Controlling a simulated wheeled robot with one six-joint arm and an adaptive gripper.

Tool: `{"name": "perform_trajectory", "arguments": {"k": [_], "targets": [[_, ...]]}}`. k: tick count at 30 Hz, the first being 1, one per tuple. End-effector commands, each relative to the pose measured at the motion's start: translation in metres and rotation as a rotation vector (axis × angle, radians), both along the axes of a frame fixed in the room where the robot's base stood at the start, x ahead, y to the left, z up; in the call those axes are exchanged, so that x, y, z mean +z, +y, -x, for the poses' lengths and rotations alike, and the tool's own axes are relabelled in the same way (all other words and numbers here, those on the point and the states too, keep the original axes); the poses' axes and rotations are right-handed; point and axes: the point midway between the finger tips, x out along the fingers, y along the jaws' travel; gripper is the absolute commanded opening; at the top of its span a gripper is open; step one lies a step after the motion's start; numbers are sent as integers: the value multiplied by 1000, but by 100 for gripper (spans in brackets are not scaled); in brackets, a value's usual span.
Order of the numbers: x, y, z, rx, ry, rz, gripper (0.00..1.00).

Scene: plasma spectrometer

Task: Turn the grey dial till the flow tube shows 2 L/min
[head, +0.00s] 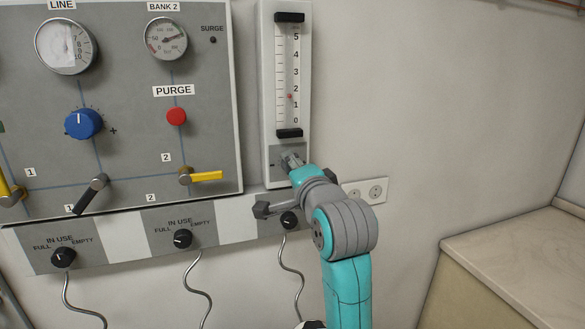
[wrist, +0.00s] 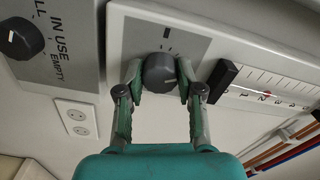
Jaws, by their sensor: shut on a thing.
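The flow tube (head: 287,65) stands on the wall panel in the head view, with a scale from 0 to 5. Its small red float (head: 290,96) sits between 1 and 2, about midway. Part of the tube also shows at the right of the wrist view (wrist: 262,80). The grey dial (wrist: 160,72) is round and dark, with a light mark at its upper right edge. My gripper (wrist: 160,86) is shut on the dial, one finger on each side. In the head view my gripper (head: 291,163) is below the tube and mostly hides the dial.
Left of the tube is a grey gas panel (head: 130,130) with gauges, a blue knob (head: 83,123), a red purge button (head: 176,116) and a yellow lever (head: 207,176). Black selector knobs (head: 183,238) sit below. A socket (head: 376,192) is right of my arm. A cabinet (head: 500,255) stands far right.

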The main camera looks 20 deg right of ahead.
Motion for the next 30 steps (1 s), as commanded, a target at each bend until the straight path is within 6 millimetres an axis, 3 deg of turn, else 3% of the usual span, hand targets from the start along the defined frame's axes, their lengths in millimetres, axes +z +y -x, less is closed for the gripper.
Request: {"name": "perform_trajectory", "arguments": {"k": [9,23,24,27,30], "targets": [[-1,0,0,-1,3,-96,1],[-1,0,0,-1,3,-109,1],[-1,0,0,-1,3,-109,39],[-1,0,0,-1,3,-108,62],[-1,0,0,-1,2,-108,62]]}}
